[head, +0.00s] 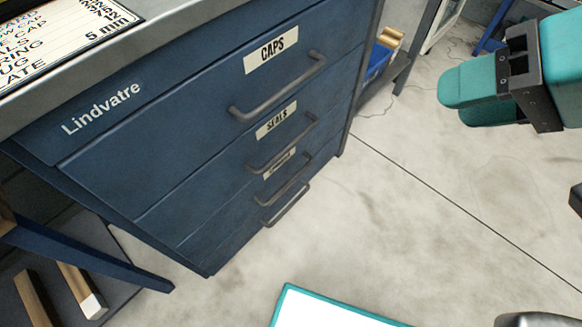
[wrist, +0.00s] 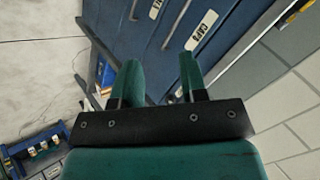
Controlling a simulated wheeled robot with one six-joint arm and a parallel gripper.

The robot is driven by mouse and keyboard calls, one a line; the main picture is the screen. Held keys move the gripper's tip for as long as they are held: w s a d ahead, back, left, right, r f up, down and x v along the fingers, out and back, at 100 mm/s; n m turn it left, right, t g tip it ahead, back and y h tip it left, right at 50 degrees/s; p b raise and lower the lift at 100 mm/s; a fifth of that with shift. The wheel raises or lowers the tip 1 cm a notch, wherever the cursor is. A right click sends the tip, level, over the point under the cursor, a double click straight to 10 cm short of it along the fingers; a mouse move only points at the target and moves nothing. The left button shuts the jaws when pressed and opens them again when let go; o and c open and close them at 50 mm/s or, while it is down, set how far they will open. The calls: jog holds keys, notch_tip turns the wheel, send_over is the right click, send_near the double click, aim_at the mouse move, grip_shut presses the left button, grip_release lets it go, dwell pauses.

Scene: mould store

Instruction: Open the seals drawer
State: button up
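The seals drawer (head: 215,187) is the second one down in the blue cabinet. It looks shut, its front in line with the others. Its label (head: 276,120) reads SEALS, and its grey bar handle (head: 285,147) sits just below. In the wrist view the seals handle (wrist: 133,10) shows at the top edge. My gripper (head: 455,104), with teal fingers, is in the air to the right of the cabinet, well apart from the handle. In the wrist view my gripper (wrist: 159,65) is open, with nothing between its fingers.
The CAPS drawer (head: 180,135) with its handle (head: 280,90) is above, and lower drawers are below, all seemingly shut. A worktop edge (head: 150,38) runs above. A teal-edged white panel (head: 325,308) is at the bottom. Open concrete floor (head: 420,190) lies to the right.

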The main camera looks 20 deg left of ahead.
jog(key=w+a+f+m+t+y+b, duration=0.1)
jog(key=w+a+f+m+y+b, duration=0.1)
jog(key=f+b, duration=0.75)
jog(key=w+a+f+m+t+y+b, duration=0.1)
jog(key=a+f+m+y+b, duration=0.15)
jog(key=f+b, duration=0.75)
jog(key=w+a+f+m+t+y+b, duration=0.1)
jog(key=w+a+f+m+b, duration=0.15)
jog(key=f+b, duration=0.75)
jog(key=m+p, duration=0.1)
jog(key=p, duration=0.9)
send_near(292, 142)
jog(key=shift+t, duration=0.4)
jog(key=x, duration=0.9)
jog(key=shift+s+a+f, duration=0.15)
jog(key=shift+a+f, duration=0.15)
jog(key=shift+f, duration=0.15)
jog(key=shift+a+f, duration=0.15)
jog(key=shift+a, duration=0.15)
jog(key=shift+c, duration=0.4)
grip_shut()
